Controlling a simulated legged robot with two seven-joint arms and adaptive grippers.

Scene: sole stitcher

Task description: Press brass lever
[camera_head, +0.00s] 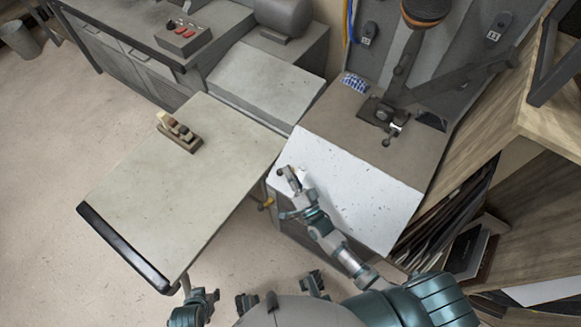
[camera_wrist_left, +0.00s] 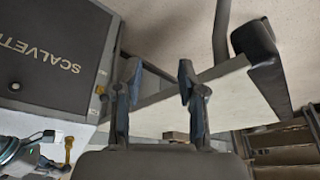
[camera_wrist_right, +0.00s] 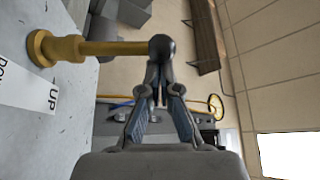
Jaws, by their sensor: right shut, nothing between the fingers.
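The brass lever (camera_wrist_right: 110,48) shows in the right wrist view with a brass mount and a dark ball knob (camera_wrist_right: 160,47) at its end. The mount is fixed to a speckled pale surface. My right gripper (camera_wrist_right: 158,84) is shut and empty, its fingertips right at the knob; I cannot tell if they touch. In the head view the knob (camera_head: 282,172) is at the tip of my right gripper (camera_head: 288,178), over the white top. The lever also shows in the left wrist view (camera_wrist_left: 68,150). My left gripper (camera_wrist_left: 158,82) is open and empty, away from the lever.
A label reading UP (camera_wrist_right: 30,85) lies beside the lever. The white machine top (camera_head: 370,205) is mostly clear. A pale side table (camera_head: 150,215) with a small wooden block item (camera_head: 180,133) stands left. A red-button box (camera_head: 183,37) and a wooden shelf (camera_head: 530,170) stand farther off.

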